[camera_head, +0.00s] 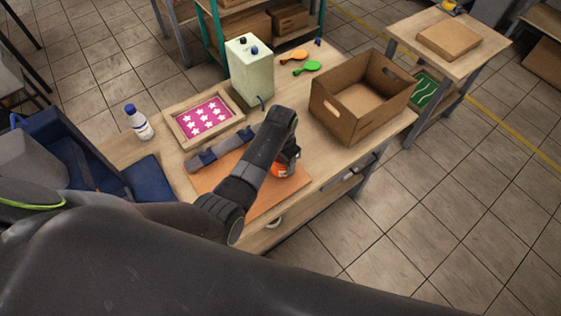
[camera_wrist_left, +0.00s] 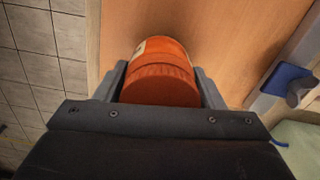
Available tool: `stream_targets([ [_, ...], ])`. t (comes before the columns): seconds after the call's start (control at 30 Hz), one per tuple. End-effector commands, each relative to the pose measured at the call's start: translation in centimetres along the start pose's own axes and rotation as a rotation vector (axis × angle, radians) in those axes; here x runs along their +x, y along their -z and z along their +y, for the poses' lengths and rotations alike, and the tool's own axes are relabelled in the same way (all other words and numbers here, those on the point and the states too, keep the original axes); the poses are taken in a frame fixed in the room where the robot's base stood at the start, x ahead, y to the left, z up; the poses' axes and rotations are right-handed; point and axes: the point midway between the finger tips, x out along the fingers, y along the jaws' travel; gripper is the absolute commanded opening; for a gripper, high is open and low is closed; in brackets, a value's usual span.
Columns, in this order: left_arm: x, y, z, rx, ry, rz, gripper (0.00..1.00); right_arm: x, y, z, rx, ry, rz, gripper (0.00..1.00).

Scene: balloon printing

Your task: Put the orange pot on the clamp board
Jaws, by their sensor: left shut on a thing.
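The orange pot (camera_head: 284,168) is near the right end of the clamp board, partly hidden by my left gripper (camera_head: 287,155). In the left wrist view, the ribbed orange lid and a pale label of the pot (camera_wrist_left: 160,78) show between the two fingers of my left gripper (camera_wrist_left: 160,90), which is shut on it. The clamp board (camera_head: 209,180) is a flat orange-brown panel with a grey clamp bar (camera_head: 207,161) and blue clips along its far side. The panel (camera_wrist_left: 235,35) lies behind the pot in the wrist view. I cannot tell whether the pot touches it. My right gripper is not in view.
An open cardboard box (camera_head: 362,98) is at the right. Orange and green paddle shapes lie at the back. The table's front edge is close to the pot.

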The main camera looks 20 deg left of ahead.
Motion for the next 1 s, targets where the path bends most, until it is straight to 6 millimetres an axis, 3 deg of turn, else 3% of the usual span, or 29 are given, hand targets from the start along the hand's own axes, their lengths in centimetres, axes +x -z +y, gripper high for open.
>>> stream_targets([
  [0.17,1.4,0.1,0.0,0.0,0.001,0.002,0.35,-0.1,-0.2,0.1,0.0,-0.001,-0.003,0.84],
  [0.57,1.9,0.1,0.0,0.0,0.001,0.002,0.35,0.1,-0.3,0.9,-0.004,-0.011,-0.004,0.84],
  [0.6,1.8,0.1,0.0,-0.001,0.001,0.002,0.68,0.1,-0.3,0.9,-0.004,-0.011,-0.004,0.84],
  [0.7,1.8,0.0,0.0,-0.001,0.001,0.002,0.81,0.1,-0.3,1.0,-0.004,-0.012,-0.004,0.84],
  [0.73,1.8,0.0,0.0,-0.001,0.001,0.002,0.84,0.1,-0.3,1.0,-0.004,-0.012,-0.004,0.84],
  [1.0,1.8,0.0,0.0,-0.001,0.001,0.001,0.84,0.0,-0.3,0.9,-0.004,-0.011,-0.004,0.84],
])
